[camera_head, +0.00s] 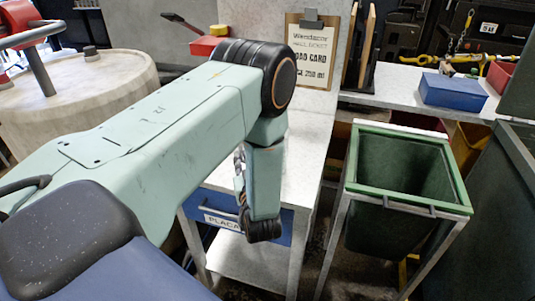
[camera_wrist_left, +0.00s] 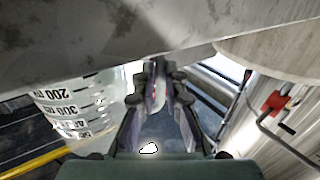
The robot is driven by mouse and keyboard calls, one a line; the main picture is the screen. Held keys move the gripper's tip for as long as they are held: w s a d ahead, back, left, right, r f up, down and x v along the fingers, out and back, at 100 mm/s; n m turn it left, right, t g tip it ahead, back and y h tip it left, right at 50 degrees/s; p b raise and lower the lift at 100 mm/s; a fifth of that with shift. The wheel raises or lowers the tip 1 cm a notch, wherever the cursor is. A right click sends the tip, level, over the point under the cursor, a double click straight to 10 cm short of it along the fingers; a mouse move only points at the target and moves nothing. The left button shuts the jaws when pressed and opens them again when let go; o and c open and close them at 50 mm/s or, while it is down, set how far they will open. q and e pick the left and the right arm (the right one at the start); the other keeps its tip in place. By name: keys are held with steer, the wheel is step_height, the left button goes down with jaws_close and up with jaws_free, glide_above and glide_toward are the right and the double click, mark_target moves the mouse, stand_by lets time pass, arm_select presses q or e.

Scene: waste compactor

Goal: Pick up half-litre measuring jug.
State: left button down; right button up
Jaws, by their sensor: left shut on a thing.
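The half-litre measuring jug (camera_wrist_left: 78,105) is at the left of the left wrist view, clear to white with black graduation marks that read upside down. My left gripper (camera_wrist_left: 158,85) is just right of the jug, its fingers closed together on a narrow pale part that looks like the jug's handle. The grip itself is partly hidden by the fingers. In the head view my left arm reaches over the bench and bends down, and it hides the jug and most of the gripper. My right gripper is not in view.
A clipboard card (camera_head: 309,55) stands at the back of the grey bench. A blue drawer (camera_head: 225,221) is under the bench top. A green open bin (camera_head: 405,180) stands to the right. A blue box (camera_head: 453,91) sits on the back counter. A large pale drum (camera_head: 75,92) is at left.

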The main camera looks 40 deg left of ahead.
arm_select(q)
steer(key=shift+w+d, duration=0.1)
steer(key=shift+w, duration=0.05)
steer(key=shift+a, duration=0.25)
steer(key=shift+d, duration=0.1)
steer(key=shift+d+r, duration=0.1)
steer(key=shift+r, duration=0.05)
step_height(320, 180, up, 10)
steer(key=p, duration=0.2)
